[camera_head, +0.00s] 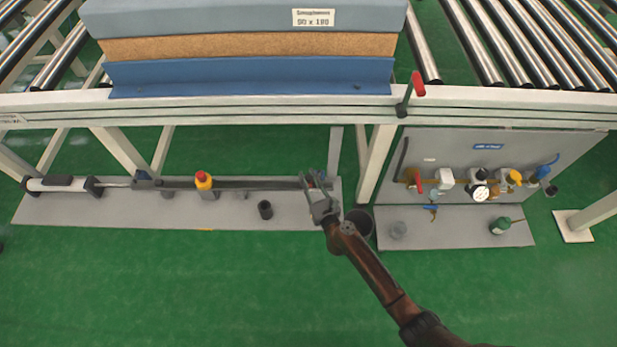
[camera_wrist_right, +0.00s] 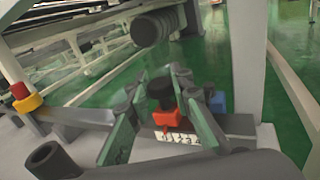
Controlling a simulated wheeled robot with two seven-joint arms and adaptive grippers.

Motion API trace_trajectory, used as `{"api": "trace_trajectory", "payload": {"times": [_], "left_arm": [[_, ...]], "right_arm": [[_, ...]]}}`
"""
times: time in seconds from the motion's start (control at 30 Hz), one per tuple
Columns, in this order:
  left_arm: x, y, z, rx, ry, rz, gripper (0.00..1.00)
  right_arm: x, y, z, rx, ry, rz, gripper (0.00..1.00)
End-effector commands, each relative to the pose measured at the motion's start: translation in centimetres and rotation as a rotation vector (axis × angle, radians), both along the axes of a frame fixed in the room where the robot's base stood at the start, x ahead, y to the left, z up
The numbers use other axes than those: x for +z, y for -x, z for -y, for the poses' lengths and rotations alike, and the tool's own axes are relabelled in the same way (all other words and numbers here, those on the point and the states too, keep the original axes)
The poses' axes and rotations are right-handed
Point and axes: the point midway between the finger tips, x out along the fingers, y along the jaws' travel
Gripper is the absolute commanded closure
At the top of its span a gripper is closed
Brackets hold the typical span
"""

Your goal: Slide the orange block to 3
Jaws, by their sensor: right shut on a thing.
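The orange block (camera_wrist_right: 166,117) with a black knob on top sits on the rail, between the fingers of my right gripper (camera_wrist_right: 150,112) in the wrist view. The fingers are shut on it. White scale marks (camera_wrist_right: 178,138) show just in front of the block, but their numbers are too small to read. In the head view my right gripper (camera_head: 318,188) is at the right end of the dark rail (camera_head: 250,185) and mostly hides the block. My left gripper is not in view.
A yellow and red piece (camera_head: 204,181) and a black cup (camera_head: 265,210) stand on the grey base plate (camera_head: 110,212). A panel with valves and a gauge (camera_head: 480,193) is to the right. The roller conveyor's white beam (camera_head: 250,108) runs above, carrying blue and tan mattress layers (camera_head: 250,46).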

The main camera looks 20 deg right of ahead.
Motion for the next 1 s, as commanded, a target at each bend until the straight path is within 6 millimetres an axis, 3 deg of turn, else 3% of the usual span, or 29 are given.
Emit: {"api": "trace_trajectory", "payload": {"times": [0.33, 0.57, 0.8, 0.83, 1.0], "left_arm": [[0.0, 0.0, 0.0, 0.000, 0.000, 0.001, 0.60], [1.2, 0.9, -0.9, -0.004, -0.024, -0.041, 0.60], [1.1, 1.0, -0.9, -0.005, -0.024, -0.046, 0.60], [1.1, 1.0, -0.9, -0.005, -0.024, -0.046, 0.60], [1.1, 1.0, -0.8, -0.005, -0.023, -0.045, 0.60]], "right_arm": [[0.0, 0.1, 0.1, 0.000, 0.000, -0.001, 1.00], [0.1, 1.0, 2.5, -0.003, 0.000, -0.001, 1.00], [-0.1, 1.1, 2.5, 0.000, 0.000, -0.002, 1.00], [-0.1, 1.1, 2.5, 0.000, 0.000, -0.002, 0.79], [-0.1, 1.0, 2.4, 0.001, 0.000, -0.002, 0.67]]}}
